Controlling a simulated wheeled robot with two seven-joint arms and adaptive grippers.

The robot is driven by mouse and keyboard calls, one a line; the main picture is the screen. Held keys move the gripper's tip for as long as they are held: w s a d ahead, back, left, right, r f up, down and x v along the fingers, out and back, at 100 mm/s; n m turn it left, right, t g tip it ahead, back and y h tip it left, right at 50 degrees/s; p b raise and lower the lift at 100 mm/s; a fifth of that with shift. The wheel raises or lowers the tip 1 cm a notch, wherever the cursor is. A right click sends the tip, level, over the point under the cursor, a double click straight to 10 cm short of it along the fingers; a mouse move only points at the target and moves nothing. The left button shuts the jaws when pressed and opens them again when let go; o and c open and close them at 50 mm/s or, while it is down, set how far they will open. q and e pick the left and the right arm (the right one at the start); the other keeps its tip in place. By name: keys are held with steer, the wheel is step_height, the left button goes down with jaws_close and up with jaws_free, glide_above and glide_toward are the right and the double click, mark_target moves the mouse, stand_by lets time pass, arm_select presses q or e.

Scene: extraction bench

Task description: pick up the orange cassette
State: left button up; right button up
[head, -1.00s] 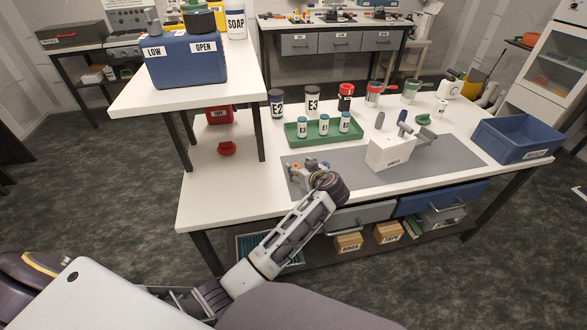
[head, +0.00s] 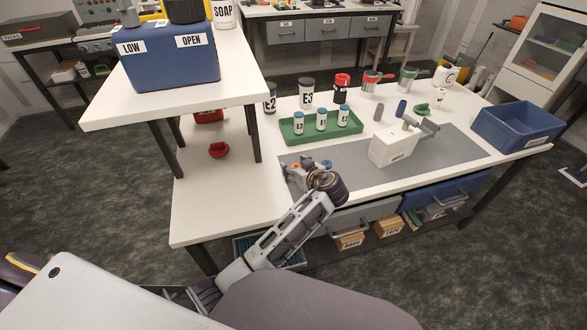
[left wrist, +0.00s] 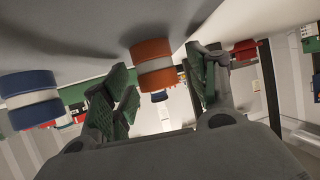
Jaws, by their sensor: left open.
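The orange cassette (left wrist: 153,62), a short round piece with a white band, stands between the spread fingers of my left gripper (left wrist: 162,72) in the left wrist view. A gap shows beside each finger, so the jaws are open and not closed on it. In the head view, my left gripper (head: 302,178) is low over the left end of the grey mat, and a small orange part of the cassette (head: 296,165) shows there. My wrist hides much of that spot. My right gripper is not in view.
A blue cassette-like piece (left wrist: 30,95) stands left of the fingers in the left wrist view. A white block (head: 393,147) is on the grey mat (head: 440,150). A green tray (head: 345,133) with small bottles lies behind. A blue bin (head: 515,127) is at the right.

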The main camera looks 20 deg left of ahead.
mark_target(296, 166)
arm_select(q)
steer(key=shift+d, duration=0.1)
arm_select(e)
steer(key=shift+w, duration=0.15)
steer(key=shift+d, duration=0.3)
arm_select(q)
steer(key=c, duration=1)
steer(key=shift+o, duration=0.2)
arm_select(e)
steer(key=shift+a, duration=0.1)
arm_select(q)
steer(key=shift+r, duration=0.2)
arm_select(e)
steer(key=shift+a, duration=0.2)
